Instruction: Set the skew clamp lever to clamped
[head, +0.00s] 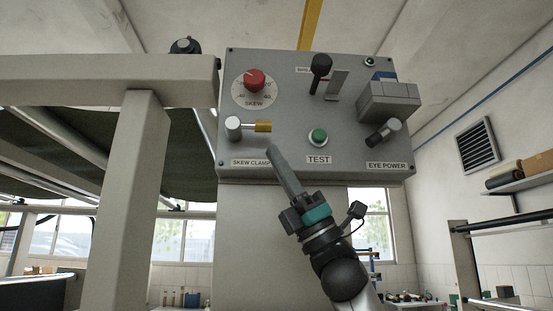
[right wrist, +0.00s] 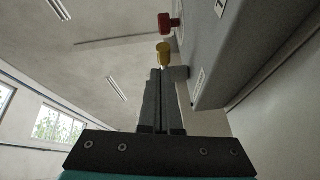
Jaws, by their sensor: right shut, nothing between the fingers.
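The skew clamp lever (head: 262,126) has a pale round hub at its left and a yellow grip pointing right, about level, above the SKEW CLAMP label (head: 250,162) on the grey control panel (head: 290,105). My right gripper (head: 272,150) is shut and empty, with its tips just below the yellow grip in the head view. In the right wrist view the yellow grip (right wrist: 163,50) shows just beyond the shut fingertips (right wrist: 161,72). I cannot tell whether they touch. My left gripper is not in view.
The red SKEW knob (head: 255,80) sits above the lever. A green TEST button (head: 318,136), a black-knobbed lever (head: 320,66) and the EYE POWER switch (head: 383,132) are to the right. A beige frame beam (head: 110,78) stands close on the panel's left.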

